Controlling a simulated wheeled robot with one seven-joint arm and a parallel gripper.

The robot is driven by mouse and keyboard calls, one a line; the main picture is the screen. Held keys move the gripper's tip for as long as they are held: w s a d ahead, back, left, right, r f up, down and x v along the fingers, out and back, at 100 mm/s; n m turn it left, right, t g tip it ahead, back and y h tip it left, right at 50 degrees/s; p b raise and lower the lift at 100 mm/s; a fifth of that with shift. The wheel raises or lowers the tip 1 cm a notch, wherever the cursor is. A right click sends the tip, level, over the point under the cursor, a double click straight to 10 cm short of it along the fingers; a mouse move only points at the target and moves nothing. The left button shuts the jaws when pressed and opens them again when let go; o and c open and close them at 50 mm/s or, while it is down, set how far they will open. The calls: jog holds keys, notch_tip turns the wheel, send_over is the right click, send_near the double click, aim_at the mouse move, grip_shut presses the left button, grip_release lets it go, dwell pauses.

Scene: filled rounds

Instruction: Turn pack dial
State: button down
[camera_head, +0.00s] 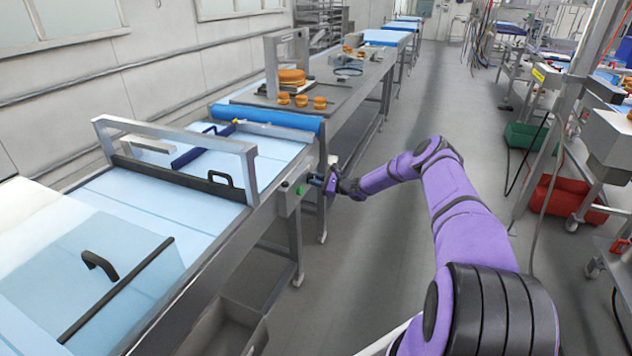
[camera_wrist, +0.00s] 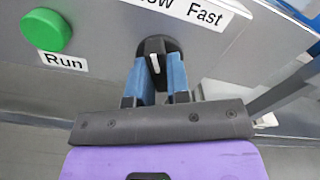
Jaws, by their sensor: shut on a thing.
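The pack dial (camera_wrist: 157,50) is a round black knob with a white pointer line, set on a grey metal panel (camera_wrist: 105,30) below a label reading "Fast" with a partly cut-off word before it. My gripper (camera_wrist: 163,75) has its two blue fingers on either side of the dial's raised grip, shut on it. The pointer line stands close to upright in the wrist view, tilted slightly. In the head view my gripper (camera_head: 318,181) is at the control box on the side of the conveyor line; the dial is hidden there.
A green Run button (camera_wrist: 46,30) sits left of the dial. The packing line (camera_head: 190,215) has a metal frame (camera_head: 175,137) and clear guards with black handles. Beyond it, a table (camera_head: 345,95) holds filled rounds (camera_head: 301,100). The aisle floor is clear; a red crate (camera_head: 568,200) stands right.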

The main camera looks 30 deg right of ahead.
jog(key=shift+n, duration=0.3)
dwell(0.4)
jog(key=c, duration=1.1)
grip_release()
jog(key=shift+s+d, duration=0.1)
jog(key=v, duration=1)
jog(key=shift+s+d, duration=0.2)
jog(key=shift+s, duration=0.05)
